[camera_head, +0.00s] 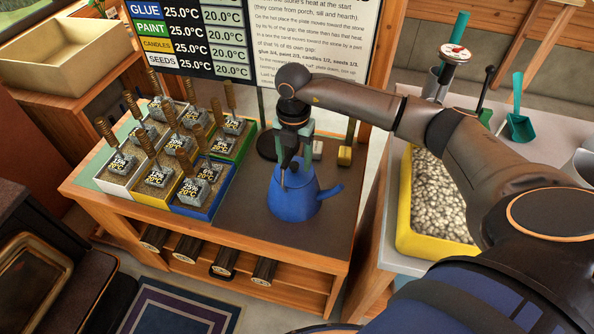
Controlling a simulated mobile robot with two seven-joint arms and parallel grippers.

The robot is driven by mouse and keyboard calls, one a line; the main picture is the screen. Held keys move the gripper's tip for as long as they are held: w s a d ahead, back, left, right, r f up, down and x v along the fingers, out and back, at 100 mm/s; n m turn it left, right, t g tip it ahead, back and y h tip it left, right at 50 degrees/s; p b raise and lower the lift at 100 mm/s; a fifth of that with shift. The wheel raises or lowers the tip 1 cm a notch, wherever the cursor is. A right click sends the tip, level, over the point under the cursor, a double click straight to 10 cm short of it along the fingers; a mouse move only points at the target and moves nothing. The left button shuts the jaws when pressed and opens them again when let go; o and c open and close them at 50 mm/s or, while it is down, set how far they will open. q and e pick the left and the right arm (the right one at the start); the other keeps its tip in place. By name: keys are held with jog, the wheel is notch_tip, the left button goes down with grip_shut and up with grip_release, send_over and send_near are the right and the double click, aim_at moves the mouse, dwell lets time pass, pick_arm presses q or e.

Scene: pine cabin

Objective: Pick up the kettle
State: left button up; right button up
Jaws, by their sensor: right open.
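The blue kettle (297,201) stands upright on the dark mat at the right part of the wooden bench (262,238). Its spout points to the right. My right gripper (291,180) points down over the kettle's top, with its fingers in front of the upper part of the kettle. It is open. The fingers and wrist hide part of the kettle's top, and I cannot tell whether they touch it. My left gripper is not in view.
A sign board (330,30) rises behind. A yellow tub of pebbles (403,205) sits on the right-hand table. A striped rug (175,308) is below.

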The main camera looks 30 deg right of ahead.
grip_shut()
dwell(0.6)
dwell(0.8)
jog(key=shift+w+r, duration=0.1)
